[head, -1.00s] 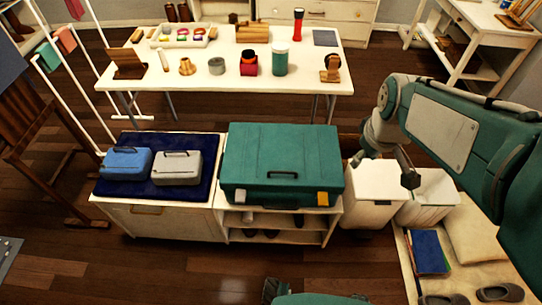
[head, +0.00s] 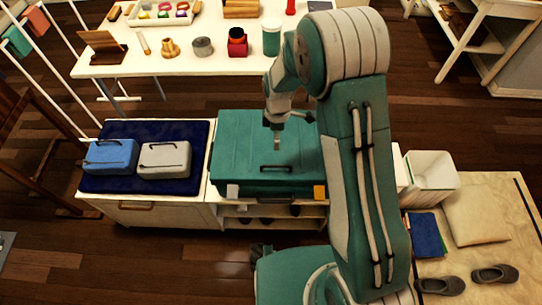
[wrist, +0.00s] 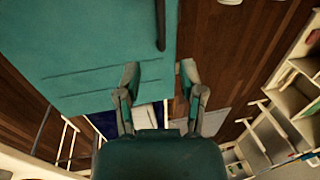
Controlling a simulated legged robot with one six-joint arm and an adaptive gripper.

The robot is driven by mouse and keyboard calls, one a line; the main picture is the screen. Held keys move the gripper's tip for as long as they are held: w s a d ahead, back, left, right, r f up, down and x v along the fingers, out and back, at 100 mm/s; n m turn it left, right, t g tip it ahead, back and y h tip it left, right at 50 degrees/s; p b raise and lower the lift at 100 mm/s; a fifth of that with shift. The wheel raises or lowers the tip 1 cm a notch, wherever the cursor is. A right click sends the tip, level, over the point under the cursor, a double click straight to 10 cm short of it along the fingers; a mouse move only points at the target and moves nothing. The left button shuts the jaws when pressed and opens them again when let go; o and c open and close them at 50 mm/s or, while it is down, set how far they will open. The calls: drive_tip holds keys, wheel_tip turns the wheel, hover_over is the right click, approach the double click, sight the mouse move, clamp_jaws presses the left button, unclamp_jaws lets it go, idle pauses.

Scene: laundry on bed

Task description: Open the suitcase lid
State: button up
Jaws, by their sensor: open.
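The teal suitcase (head: 235,150) lies flat with its lid shut on a low white cabinet. My gripper (head: 277,140) appears over the lid, behind the handle in the picture, and looks empty. In the wrist view my gripper (wrist: 160,75) has its two fingers apart, with the suitcase (wrist: 85,45) at upper left and a dark bar, probably the handle, above the fingers. My arm hides the suitcase's right end in the head view.
A blue case (head: 110,156) and a grey case (head: 164,159) lie on a dark blue cloth (head: 192,132) left of the suitcase. A white table (head: 140,68) with small items stands behind. A white bin (head: 432,175) stands at right.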

approach(276, 162)
drive_tip(key=s+f, duration=0.5)
clamp_jaws()
drive_tip(key=shift+w, duration=0.1)
